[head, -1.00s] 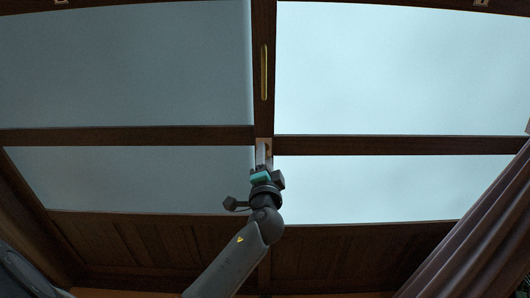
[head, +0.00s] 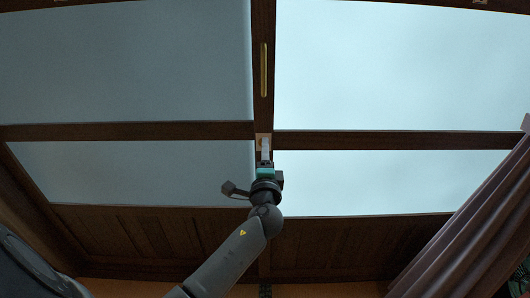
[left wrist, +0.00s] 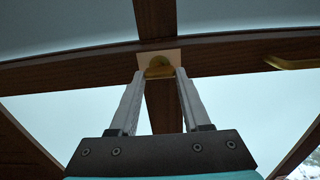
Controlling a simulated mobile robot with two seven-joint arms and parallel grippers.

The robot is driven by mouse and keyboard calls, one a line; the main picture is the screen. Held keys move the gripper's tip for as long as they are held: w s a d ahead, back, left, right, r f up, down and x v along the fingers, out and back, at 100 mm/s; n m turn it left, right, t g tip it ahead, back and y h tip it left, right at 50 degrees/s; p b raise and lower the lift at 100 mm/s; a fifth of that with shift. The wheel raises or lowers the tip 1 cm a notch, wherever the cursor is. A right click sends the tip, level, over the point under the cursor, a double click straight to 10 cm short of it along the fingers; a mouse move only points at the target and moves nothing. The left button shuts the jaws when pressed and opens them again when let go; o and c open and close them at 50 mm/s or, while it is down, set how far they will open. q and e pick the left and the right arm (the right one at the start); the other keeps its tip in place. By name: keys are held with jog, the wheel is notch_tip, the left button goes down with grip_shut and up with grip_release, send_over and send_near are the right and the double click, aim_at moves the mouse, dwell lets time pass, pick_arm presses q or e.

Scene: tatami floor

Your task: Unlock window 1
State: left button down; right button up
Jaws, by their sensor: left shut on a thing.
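Window 1 is a wood-framed window with pale panes (head: 400,65) and a dark middle post. Its small brass lock (left wrist: 158,68) sits on a pale plate where the post meets the crossbar, in the left wrist view. My left gripper (left wrist: 161,76) is shut on the lock, one finger on each side of it. In the head view the left gripper (head: 265,148) reaches up to the post, and its fingers mostly hide the lock. My right gripper is not in view.
A long brass handle (head: 264,70) is on the post above the gripper; it also shows at the right in the left wrist view (left wrist: 292,63). A mauve curtain (head: 475,220) hangs at the right. Dark wood panelling (head: 150,232) lies below the panes.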

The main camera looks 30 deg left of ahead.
pick_arm(q)
jog(key=shift+c, duration=1.8)
grip_release()
jog(key=p+v, duration=0.1)
jog(key=v, duration=1.4)
jog(key=shift+s, duration=0.15)
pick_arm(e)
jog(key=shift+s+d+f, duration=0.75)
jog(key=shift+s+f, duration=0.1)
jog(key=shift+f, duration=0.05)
